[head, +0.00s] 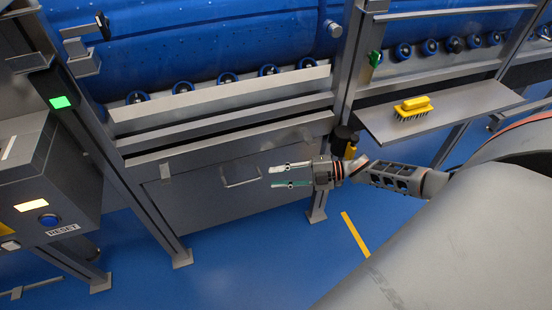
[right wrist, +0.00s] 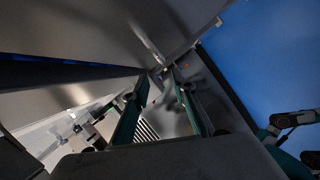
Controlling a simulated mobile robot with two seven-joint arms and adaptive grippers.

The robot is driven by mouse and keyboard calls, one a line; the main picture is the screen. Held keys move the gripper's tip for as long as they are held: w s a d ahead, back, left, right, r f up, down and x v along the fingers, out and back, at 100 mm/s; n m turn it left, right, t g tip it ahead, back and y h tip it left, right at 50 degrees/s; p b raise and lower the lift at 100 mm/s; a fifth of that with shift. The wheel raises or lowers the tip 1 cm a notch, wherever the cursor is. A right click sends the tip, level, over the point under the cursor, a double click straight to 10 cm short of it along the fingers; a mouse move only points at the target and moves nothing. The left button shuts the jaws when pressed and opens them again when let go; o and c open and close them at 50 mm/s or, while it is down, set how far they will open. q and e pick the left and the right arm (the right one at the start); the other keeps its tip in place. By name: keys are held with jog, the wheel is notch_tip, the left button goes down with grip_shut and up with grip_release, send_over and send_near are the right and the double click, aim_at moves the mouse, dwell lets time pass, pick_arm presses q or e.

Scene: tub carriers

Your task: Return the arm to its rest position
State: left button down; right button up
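My right arm (head: 400,178) comes in from the right in the head view. Its gripper (head: 272,177) points left, in front of the grey cabinet panel with a bar handle (head: 241,183). The two fingers are spread apart with nothing between them. The right wrist view also shows both fingers of my right gripper (right wrist: 161,80) apart and empty, with grey metal surfaces beyond them. I do not see my left gripper in the head view. A dark jointed part at the right edge of the right wrist view is too unclear to name.
A grey shelf (head: 450,118) with a yellow brush (head: 413,108) stands above and right of the gripper. A grey post (head: 345,80) rises nearby. A control box with a blue button (head: 49,219) is at left. Blue floor (head: 240,255) is open below the gripper.

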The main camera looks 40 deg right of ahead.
dwell(0.3)
